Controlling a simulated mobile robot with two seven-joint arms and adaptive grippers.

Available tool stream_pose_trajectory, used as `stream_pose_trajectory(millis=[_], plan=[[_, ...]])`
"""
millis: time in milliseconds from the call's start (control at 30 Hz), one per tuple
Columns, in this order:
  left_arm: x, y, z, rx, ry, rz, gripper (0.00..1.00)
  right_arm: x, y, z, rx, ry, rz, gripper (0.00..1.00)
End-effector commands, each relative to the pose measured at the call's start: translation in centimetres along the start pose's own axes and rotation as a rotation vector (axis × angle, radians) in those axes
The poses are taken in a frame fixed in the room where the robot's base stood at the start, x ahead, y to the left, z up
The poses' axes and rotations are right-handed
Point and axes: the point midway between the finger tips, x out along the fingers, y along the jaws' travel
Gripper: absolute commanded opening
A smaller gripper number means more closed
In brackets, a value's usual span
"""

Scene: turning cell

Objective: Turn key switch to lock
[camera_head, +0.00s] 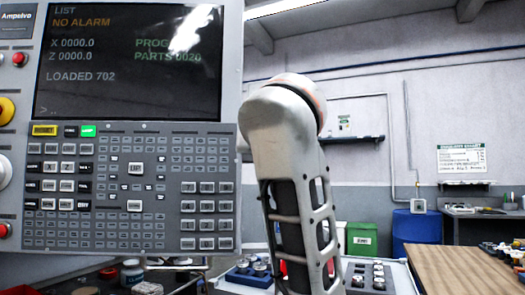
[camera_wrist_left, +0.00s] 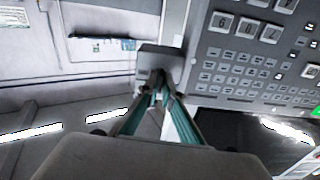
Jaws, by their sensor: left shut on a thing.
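In the left wrist view my left gripper (camera_wrist_left: 160,88) has its teal-lined fingers drawn together at the tips. The tips are at a small grey block (camera_wrist_left: 160,58) beside the edge of the control panel (camera_wrist_left: 245,65). They are closed on a small part there, which the fingers mostly cover. I cannot make out the key or the position of its switch. In the head view the control panel (camera_head: 118,190) fills the left side, and one of my arms (camera_head: 290,170) stands just right of it. Neither gripper's fingers can be seen in the head view.
The panel's screen (camera_head: 130,62) reads NO ALARM. A yellow button (camera_head: 6,110) is at its left edge. A wooden table (camera_head: 455,270), a blue drum (camera_head: 415,228) and a green bin (camera_head: 361,239) stand to the right. A tray of parts (camera_head: 370,276) lies low behind my arm.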

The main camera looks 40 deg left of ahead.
Motion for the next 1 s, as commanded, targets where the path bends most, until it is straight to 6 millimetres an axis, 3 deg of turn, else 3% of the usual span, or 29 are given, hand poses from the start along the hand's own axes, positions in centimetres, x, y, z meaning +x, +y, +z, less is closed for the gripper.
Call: stream_pose_trajectory(millis=[733, 800, 1000], plan=[[0.02, 0.01, 0.02, -0.087, -0.001, 0.000, 0.00, 0.27, 0.33, -0.51, 0.002, 0.011, 0.006, 0.27], [0.01, 0.01, 0.01, -0.087, -0.001, 0.000, 0.21, 0.27, 0.32, -0.47, 0.002, 0.010, 0.006, 0.27], [0.00, 0.00, -0.01, -0.086, 0.000, 0.000, 0.22, 0.26, 0.30, -0.42, 0.002, 0.009, 0.006, 0.27]])
